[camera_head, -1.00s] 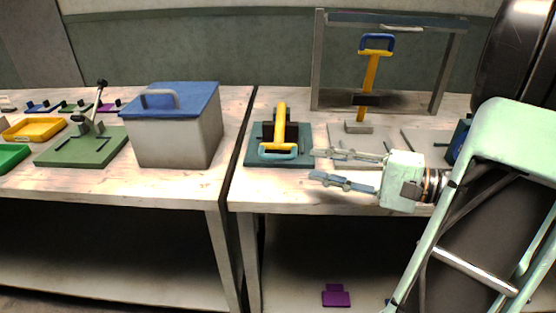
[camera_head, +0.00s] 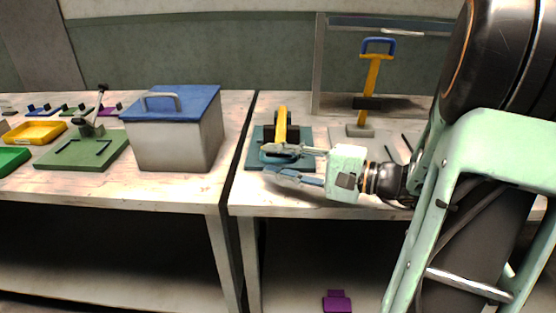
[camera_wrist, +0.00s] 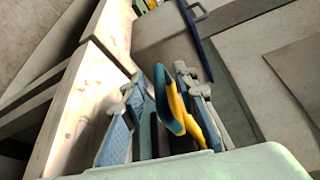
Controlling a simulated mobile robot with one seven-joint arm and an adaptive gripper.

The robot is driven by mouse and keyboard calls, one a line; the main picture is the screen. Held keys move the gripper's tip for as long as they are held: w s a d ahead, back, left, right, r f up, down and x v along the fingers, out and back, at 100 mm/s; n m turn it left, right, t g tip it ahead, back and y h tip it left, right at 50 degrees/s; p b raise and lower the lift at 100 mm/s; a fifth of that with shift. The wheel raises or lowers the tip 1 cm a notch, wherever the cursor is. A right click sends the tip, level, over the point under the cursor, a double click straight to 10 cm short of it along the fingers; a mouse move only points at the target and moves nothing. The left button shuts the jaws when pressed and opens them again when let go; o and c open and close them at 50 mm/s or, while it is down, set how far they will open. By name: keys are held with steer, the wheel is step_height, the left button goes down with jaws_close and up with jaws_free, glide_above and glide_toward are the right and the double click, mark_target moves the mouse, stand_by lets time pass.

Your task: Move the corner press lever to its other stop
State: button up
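A press with a yellow lever (camera_head: 281,120) and a teal handle stands on a dark teal base plate (camera_head: 307,136), near the left corner of the right table. The lever tilts toward the table's front, handle end low. My gripper (camera_head: 268,160) is at the handle, fingers pointing left, partly covering it. In the wrist view the teal handle (camera_wrist: 169,100) and yellow lever (camera_wrist: 186,110) show between the spread fingers of my gripper (camera_wrist: 160,85). Gaps show on both sides, so the fingers look open around the handle; contact is unclear.
A grey box with a blue lid (camera_head: 170,105) stands on the left table, beside a green-based lever device (camera_head: 85,150) and yellow tray (camera_head: 36,132). Behind my gripper, another yellow lever with a blue handle (camera_head: 378,44) stands upright near a grey frame (camera_head: 318,65).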

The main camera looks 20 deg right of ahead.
jaws_close()
